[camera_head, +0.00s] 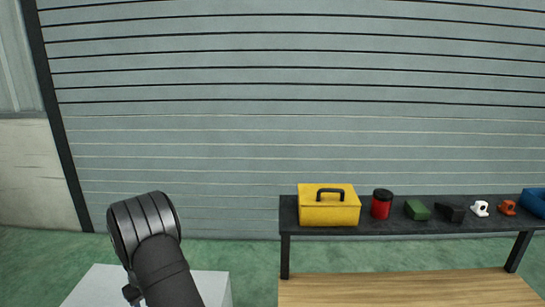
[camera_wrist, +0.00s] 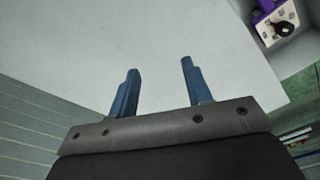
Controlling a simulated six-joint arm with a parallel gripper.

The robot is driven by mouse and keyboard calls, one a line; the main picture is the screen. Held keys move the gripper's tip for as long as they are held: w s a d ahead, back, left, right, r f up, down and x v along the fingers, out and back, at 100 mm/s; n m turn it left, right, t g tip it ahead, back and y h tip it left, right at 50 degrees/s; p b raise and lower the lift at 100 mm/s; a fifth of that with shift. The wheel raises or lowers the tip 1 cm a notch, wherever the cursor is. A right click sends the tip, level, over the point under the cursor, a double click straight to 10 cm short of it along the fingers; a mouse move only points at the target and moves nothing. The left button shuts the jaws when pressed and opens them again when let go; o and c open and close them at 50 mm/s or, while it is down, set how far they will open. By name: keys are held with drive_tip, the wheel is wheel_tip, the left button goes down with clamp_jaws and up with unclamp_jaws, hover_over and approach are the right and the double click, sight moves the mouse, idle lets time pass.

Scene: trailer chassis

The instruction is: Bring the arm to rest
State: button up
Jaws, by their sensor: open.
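My gripper (camera_wrist: 158,77) shows in the wrist view with its two blue fingers apart and nothing between them. It is over a plain white surface, and I cannot tell how high above it. In the head view my dark arm rises at the lower left in front of a white block (camera_head: 215,284). The gripper itself is hidden or out of frame there.
A dark bench (camera_head: 400,228) at the right holds a yellow toolbox (camera_head: 330,210), a red can (camera_head: 381,207) and several small parts. A wooden top (camera_head: 400,290) lies before it. A purple and white part (camera_wrist: 283,20) sits beyond the white surface's edge. A shuttered wall (camera_head: 250,120) stands behind.

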drive_tip(key=w+d+m, duration=0.1)
drive_tip(key=w+d, duration=0.1)
drive_tip(key=d, duration=0.4)
drive_tip(key=w+d+m, duration=0.1)
drive_tip(key=d, duration=0.5)
drive_tip(key=w+d+m, duration=0.1)
drive_tip(key=w+d, duration=0.1)
drive_tip(key=d, duration=0.3)
drive_tip(key=shift+w+d+m, duration=0.35)
drive_tip(key=shift+d+m, duration=0.05)
drive_tip(key=d+m, duration=0.4)
drive_tip(key=d, duration=1.6)
drive_tip(key=shift+s+r+h, duration=0.15)
drive_tip(key=shift+s+h, duration=0.25)
drive_tip(key=shift+s, duration=0.05)
